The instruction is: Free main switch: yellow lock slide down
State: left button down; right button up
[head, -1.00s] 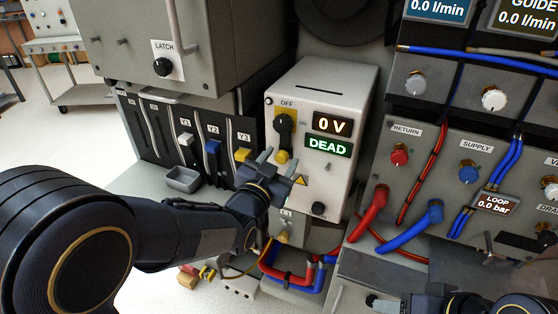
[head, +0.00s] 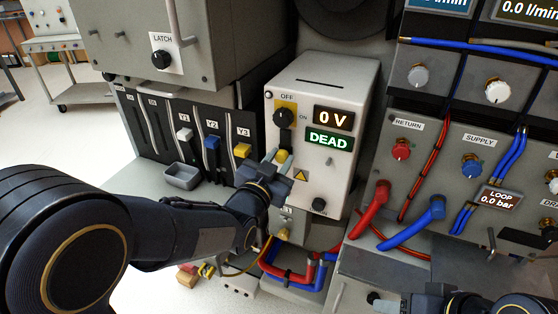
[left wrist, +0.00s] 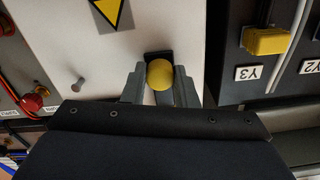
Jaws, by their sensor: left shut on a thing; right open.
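The main switch (head: 284,118) is a black rotary knob on a yellow plate, on the front of a white box, and points up toward OFF. Below it is the yellow lock slide (head: 282,156), a small round yellow knob. My left gripper (head: 279,160) is at this knob, its fingers on either side of it. In the left wrist view the yellow knob (left wrist: 160,74) sits between the two grey fingers, and the gripper is shut on it. My right gripper (head: 440,300) is only partly in view at the bottom edge, open, with its fingers hard to see.
Displays on the box read 0 V (head: 333,119) and DEAD (head: 328,139). Sliders Y1, Y2 and Y3 (head: 242,151) stand left of the box beside a small grey tray (head: 182,176). Red and blue hoses (head: 412,229) lie to the right and below.

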pick_arm(q)
notch_tip(320, 180, down, 3)
jog(key=shift+r+b, duration=0.1)
jog(key=shift+b, duration=0.7)
pick_arm(e)
notch_tip(320, 180, down, 3)
jog(key=shift+r, duration=0.1)
pick_arm(q)
jog(key=c, duration=1.1)
grip_release()
jog(key=shift+c, duration=0.2)
jog(key=v, duration=0.7)
jog(key=shift+s+a, duration=0.2)
jog(key=shift+s, duration=0.2)
